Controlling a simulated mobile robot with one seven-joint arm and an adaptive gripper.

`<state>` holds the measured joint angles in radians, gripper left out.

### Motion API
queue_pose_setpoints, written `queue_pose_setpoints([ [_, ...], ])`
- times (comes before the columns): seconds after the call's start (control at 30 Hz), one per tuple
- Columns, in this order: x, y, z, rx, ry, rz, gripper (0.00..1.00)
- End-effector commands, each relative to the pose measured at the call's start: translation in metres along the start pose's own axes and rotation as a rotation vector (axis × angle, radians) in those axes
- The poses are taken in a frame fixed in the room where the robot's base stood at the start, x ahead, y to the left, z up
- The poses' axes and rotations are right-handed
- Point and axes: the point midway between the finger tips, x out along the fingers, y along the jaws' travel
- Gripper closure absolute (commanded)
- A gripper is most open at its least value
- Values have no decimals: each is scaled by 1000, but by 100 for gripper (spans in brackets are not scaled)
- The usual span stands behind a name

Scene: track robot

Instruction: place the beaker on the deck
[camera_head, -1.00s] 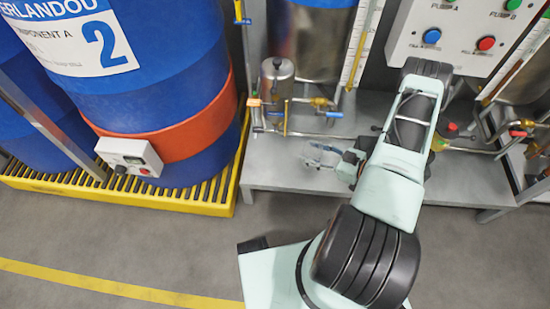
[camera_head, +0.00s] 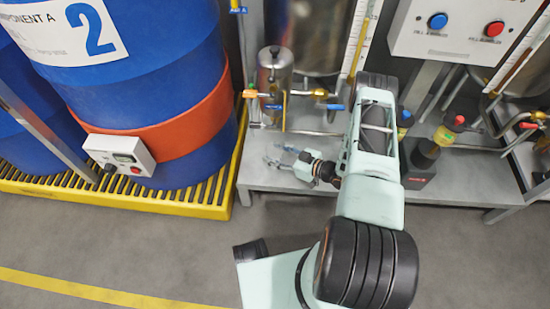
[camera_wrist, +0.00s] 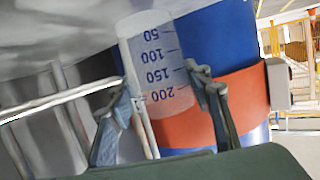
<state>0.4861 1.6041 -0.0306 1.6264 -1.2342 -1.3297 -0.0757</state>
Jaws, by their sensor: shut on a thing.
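My gripper (camera_head: 287,158) is low over the front left part of the grey metal deck (camera_head: 464,186) in the head view. In the wrist view my gripper (camera_wrist: 166,90) is shut on the clear beaker (camera_wrist: 160,52), with one finger on each side. The beaker has blue volume marks whose numbers appear upside down. In the head view the beaker is too faint to make out between the fingers. I cannot tell whether it touches the deck.
Brass valves and pipes with a small steel cylinder (camera_head: 274,78) stand behind my gripper. Bottles in a dark holder (camera_head: 418,168) stand right of my arm. A blue drum (camera_head: 150,90) on a yellow-edged grate (camera_head: 205,207) is at the left. The deck's front right is clear.

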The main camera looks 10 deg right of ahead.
Motion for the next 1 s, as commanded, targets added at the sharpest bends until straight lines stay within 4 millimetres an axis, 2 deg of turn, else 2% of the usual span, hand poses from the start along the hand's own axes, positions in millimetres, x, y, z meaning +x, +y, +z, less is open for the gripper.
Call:
queue_pose_setpoints([
  [0.03, 4, 0, 14, 1, -2, 0, 77],
  [0.1, 6, 0, 21, 0, -1, 1, 77],
  [0.5, 6, 0, 23, 1, -1, 1, 77],
  [0.53, 6, 0, 24, 1, -2, 1, 54],
  [0.67, 6, 0, 23, 1, -2, 1, 39],
  [1.0, 5, 1, 21, 0, -1, 1, 37],
])
